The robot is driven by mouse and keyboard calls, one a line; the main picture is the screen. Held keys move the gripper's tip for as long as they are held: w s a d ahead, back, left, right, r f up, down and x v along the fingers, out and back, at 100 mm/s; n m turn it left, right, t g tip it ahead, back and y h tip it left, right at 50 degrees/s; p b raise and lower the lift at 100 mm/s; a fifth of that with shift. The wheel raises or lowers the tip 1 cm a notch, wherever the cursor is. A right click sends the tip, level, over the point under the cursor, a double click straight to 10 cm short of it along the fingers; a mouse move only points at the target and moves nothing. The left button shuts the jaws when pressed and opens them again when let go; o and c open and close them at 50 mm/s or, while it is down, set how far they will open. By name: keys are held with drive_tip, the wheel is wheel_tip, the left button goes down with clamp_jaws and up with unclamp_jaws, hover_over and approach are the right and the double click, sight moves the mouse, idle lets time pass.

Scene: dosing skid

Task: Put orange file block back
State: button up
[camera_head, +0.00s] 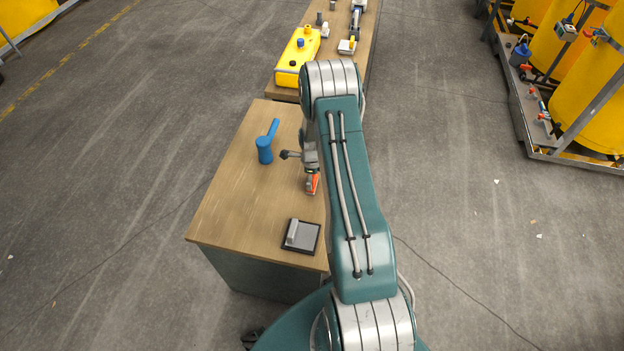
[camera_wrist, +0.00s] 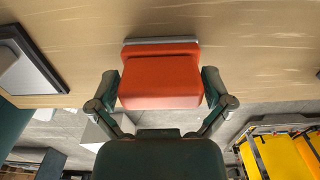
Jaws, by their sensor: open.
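The orange file block (camera_head: 313,184) is on the wooden table, partly hidden by my arm in the head view. In the wrist view the orange block (camera_wrist: 161,76) fills the middle, with a grey strip along its far edge against the wood. My gripper (camera_wrist: 160,88) is open, with one finger on each side of the block. I cannot tell whether either finger touches it. In the head view my gripper (camera_head: 312,172) is low over the table at the block.
A black tray (camera_head: 287,246) holding a grey piece lies near the table's front edge; it also shows in the wrist view (camera_wrist: 36,75). A blue tool (camera_head: 265,150) stands further back. A yellow container (camera_head: 297,57) is on the bench behind. The table's left part is clear.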

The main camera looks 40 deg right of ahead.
wheel_tip(320, 180, up, 11)
drive_tip(key=shift+r, duration=0.15)
drive_tip(key=s+a+r+n+t, duration=0.1)
drive_tip(key=s+a+r+n, duration=0.2)
drive_tip(key=a+r+n, duration=0.7)
drive_tip(key=s+a+r+n+t, duration=0.2)
drive_tip(key=a+r+n, duration=0.1)
drive_tip(key=r, duration=1.2)
drive_tip(key=s+a+r+n+t, duration=0.1)
drive_tip(key=s+a+r+n, duration=0.3)
drive_tip(key=s+n, duration=0.3)
drive_tip(key=s+a+r+n+t, duration=0.1)
drive_tip(key=s+a+r+n, duration=0.4)
drive_tip(key=s, duration=0.6)
drive_tip(key=a+n, duration=0.1)
drive_tip(key=n, duration=0.1)
drive_tip(key=shift+s+a+n+t, duration=0.3)
drive_tip(key=shift+s+a, duration=0.05)
drive_tip(key=shift+s, duration=0.05)
